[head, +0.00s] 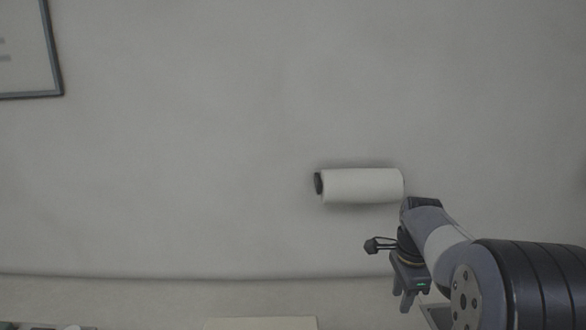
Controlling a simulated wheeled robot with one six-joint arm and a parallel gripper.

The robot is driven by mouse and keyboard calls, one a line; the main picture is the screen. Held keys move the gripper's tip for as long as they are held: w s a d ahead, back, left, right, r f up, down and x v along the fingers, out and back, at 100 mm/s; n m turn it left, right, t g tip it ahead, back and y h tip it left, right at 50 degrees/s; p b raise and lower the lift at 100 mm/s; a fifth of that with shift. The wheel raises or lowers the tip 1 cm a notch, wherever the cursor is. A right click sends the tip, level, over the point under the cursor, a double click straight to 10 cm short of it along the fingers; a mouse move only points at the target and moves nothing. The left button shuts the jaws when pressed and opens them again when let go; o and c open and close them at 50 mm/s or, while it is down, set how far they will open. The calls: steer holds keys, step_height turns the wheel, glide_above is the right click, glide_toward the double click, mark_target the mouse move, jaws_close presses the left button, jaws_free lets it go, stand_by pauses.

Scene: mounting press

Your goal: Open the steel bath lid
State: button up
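My gripper (408,292) hangs at the lower right in the head view, fingers pointing down, in front of the wall and just above the bottom edge. Its fingers are small and overlap, so I cannot tell whether they are apart. No held thing shows. I cannot make out the steel bath or its lid. A grey edge (437,315) shows behind and below my gripper, partly hidden by my arm, and I cannot tell what it belongs to.
A white roll (362,185) on a dark holder is mounted on the grey wall above my gripper. A framed sheet (25,50) hangs at the upper left. A pale flat-topped thing (262,323) is cut off at the bottom edge. The wall between is bare.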

steer(key=w+g, duration=0.4)
steer(key=w, duration=0.3)
steer(key=shift+w+a+f+g+p, duration=0.15)
steer(key=shift+w+f+g+p, duration=0.1)
steer(key=shift+g+p, duration=0.1)
stand_by(0.4)
